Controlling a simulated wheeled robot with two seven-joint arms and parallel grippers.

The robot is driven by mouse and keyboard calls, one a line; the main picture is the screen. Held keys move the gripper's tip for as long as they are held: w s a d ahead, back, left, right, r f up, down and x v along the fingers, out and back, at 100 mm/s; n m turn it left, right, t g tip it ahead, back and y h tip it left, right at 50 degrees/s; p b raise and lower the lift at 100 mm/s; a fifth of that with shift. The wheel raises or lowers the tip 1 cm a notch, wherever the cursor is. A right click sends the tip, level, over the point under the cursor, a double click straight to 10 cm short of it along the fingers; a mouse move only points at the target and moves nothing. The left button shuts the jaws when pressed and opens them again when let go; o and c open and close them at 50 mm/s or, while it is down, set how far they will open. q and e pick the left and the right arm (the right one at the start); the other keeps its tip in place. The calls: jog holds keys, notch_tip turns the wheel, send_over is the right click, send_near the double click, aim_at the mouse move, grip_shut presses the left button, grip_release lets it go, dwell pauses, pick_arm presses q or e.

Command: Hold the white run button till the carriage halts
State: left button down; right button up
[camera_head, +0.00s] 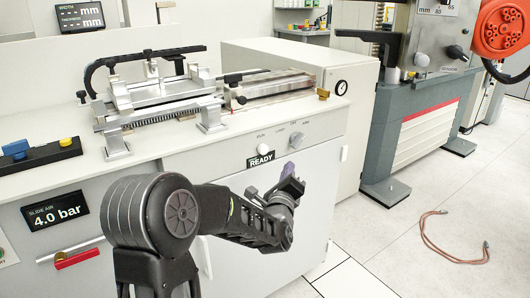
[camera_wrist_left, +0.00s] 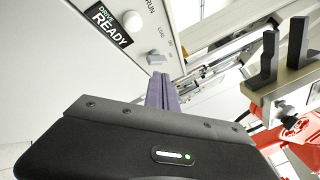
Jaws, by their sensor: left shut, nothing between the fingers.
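The carriage (camera_head: 150,92) sits on rails on the bench top. My right gripper is not in view.
A grey knob (camera_head: 296,140) sits right of the button, near the fingertips in the wrist view. The READY display (camera_head: 260,158) is below the button. A hose (camera_head: 455,245) lies on the floor.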

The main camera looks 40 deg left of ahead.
aim_at(263, 150)
pick_arm(q)
jog(key=w+a+b, duration=0.1)
jog(key=w+a, duration=0.1)
jog(key=a, duration=0.6)
jog(key=shift+w, duration=0.25)
jog(key=shift+a, duration=0.1)
jog(key=shift+a, duration=0.1)
dwell(1.7)
jog(key=shift+w+a+b, duration=0.15)
jog(key=shift+a+b, duration=0.15)
jog(key=shift+b, duration=0.05)
